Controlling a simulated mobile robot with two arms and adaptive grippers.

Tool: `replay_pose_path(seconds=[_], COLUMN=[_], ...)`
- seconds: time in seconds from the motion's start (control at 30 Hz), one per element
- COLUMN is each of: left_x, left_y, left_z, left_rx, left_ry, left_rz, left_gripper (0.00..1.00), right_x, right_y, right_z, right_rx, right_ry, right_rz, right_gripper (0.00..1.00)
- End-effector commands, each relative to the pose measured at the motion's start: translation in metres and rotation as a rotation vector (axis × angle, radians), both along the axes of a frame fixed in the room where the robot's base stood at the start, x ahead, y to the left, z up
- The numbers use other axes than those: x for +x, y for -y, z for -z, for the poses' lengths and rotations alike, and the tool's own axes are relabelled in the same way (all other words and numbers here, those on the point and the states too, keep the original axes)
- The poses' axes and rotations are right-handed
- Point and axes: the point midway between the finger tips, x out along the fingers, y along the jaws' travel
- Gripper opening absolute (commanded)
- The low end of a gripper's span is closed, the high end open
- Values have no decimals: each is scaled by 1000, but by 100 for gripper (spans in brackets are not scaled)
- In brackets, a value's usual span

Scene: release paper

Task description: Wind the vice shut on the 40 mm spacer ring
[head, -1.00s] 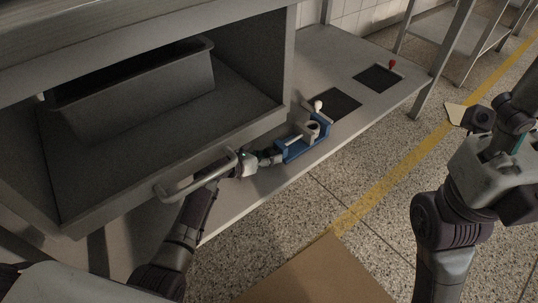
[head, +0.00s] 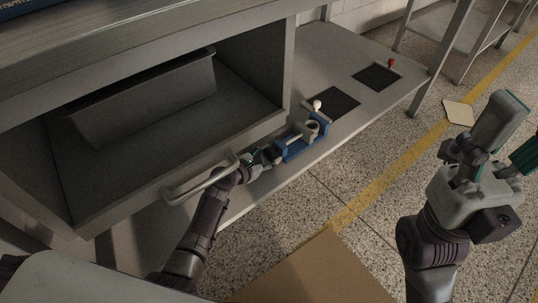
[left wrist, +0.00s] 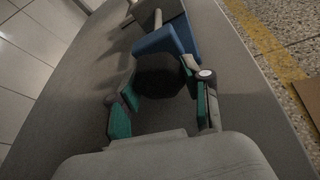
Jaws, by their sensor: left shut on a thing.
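The blue vice (head: 293,150) stands on the low grey bench, with a grey spacer ring (head: 313,126) at its far end. I cannot tell whether both jaws touch the ring. My left gripper (head: 273,156) is at the vice's near end. In the left wrist view, its green-padded fingers (left wrist: 164,100) are on either side of a dark round knob (left wrist: 160,76) at the end of the blue vice body (left wrist: 172,40). It is shut on that knob. My right gripper (head: 516,132) is raised at the right, its fingers apart and empty, partly cut off by the frame edge.
A metal pull bar (head: 204,181) stands out from the cabinet front just left of my left gripper. A grey bin (head: 145,105) sits inside the cabinet. Dark mats (head: 378,77), a white knob (head: 317,104) and a red knob (head: 390,63) are farther along the bench.

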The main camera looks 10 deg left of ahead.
Motion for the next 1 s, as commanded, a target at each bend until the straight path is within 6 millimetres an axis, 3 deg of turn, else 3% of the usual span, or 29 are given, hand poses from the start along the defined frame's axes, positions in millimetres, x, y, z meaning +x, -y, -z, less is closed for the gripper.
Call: replay_pose_path(seconds=[0.47,0.5,0.63,1.0], left_x=[0,0,0,-2], left_y=[-1,-1,-1,-2], left_z=[0,0,0,0], left_rx=[16,16,15,15], left_ry=[13,13,13,12], left_rz=[-2,-2,-2,0], left_gripper=[14,50,72,73], right_x=[0,0,0,-1], right_y=[0,0,0,1], right_z=[-1,-1,-2,-1], right_rx=[0,0,0,4], right_ry=[3,4,6,5], right_rz=[0,0,0,1], right_gripper=[58,58,58,58])
